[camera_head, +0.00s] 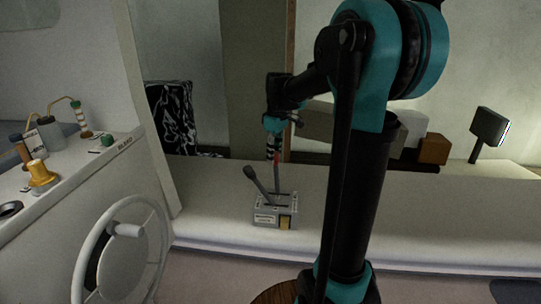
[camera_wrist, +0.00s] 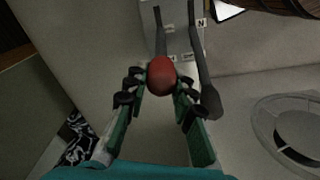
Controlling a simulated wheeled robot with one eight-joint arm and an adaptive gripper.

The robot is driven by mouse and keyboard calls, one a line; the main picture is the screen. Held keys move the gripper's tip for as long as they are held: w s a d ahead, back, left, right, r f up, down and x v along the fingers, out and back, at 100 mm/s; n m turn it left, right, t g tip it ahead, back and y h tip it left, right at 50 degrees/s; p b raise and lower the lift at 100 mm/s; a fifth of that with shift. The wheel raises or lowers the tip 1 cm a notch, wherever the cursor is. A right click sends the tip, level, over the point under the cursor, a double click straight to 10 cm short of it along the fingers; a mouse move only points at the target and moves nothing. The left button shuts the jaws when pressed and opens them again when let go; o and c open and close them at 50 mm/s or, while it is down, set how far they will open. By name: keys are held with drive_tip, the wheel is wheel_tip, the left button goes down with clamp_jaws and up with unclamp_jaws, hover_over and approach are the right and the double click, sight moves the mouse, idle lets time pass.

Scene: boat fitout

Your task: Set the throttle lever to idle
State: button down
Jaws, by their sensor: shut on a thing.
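A grey control box (camera_head: 265,218) with two levers stands on the white counter. The red-knobbed lever (camera_head: 277,180) stands nearly upright; its red knob (camera_wrist: 162,76) sits between my fingertips in the wrist view. The black-knobbed lever (camera_head: 256,182) leans to the left in the head view, and it also shows right of the red knob in the wrist view (camera_wrist: 210,102). A plate marked N (camera_wrist: 200,23) is near the black-knobbed lever. My gripper (camera_head: 275,153) comes from above and is shut on the red knob. The box's scale markings are too small to read.
A white steering wheel (camera_head: 126,231) is at the lower left. A console (camera_head: 62,187) with a yellow knob (camera_head: 40,173) and bottles stands at the left. Boxes (camera_head: 433,149) and a small screen (camera_head: 489,126) are at the back right. The counter right of the box is clear.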

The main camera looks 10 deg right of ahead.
drive_tip(key=s+d+f+t+y, duration=0.1)
drive_tip(key=s+d+f+y, duration=0.1)
drive_tip(key=d, duration=0.8)
drive_tip(key=shift+s+t+y, duration=0.3)
drive_tip(key=shift+s+y, duration=0.35)
drive_tip(key=shift+y, duration=0.75)
drive_tip(key=shift+d+f, duration=0.1)
drive_tip(key=shift+d, duration=0.05)
drive_tip(key=c, duration=1.3)
unclamp_jaws()
drive_tip(key=shift+d, duration=0.1)
drive_tip(key=shift+c, duration=0.2)
drive_tip(key=shift+o, duration=0.4)
drive_tip(key=v, duration=1.2)
